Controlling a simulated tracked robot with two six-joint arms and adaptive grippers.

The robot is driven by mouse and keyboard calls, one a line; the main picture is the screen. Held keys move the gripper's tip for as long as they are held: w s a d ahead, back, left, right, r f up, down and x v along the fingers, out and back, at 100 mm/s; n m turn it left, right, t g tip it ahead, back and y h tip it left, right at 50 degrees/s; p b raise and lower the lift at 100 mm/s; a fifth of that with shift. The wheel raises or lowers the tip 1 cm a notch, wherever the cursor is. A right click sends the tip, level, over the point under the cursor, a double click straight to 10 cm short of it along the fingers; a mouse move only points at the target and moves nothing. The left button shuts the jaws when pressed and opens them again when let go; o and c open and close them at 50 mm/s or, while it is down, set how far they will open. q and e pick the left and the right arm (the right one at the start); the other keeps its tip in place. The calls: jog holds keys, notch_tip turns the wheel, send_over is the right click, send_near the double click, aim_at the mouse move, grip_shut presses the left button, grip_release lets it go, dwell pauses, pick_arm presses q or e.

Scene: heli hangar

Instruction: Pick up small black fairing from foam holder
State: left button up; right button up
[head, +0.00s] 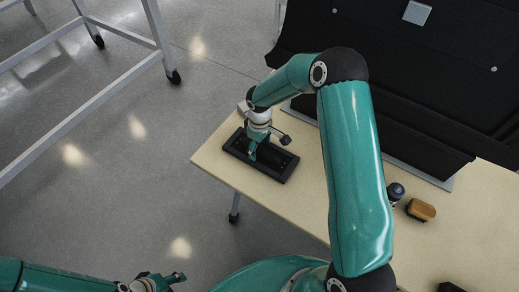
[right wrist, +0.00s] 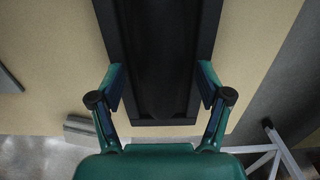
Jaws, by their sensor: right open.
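A black rectangular foam holder (head: 279,177) lies near the left corner of the table. In the right wrist view, its dark rim (right wrist: 165,122) surrounds a long, round-ended black shape (right wrist: 160,55), which looks like the small black fairing; black on black makes its outline hard to tell. My right gripper (head: 254,152) points down over the holder. In the right wrist view, the right gripper (right wrist: 162,88) is open, with one green finger on each side of the black shape and nothing held. My left gripper (head: 172,279) is low at the bottom left, away from the table; its jaw state is unclear.
The pale table (head: 310,200) has a large black panel (head: 415,70) along its back. A brown block (head: 421,209) and a small dark round item (head: 396,191) are to the right of my right arm. A metal frame on casters (head: 120,28) stands on the floor at upper left.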

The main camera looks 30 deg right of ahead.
jog(key=c, duration=1.5)
jog(key=shift+o, duration=0.2)
jog(key=shift+r, duration=0.2)
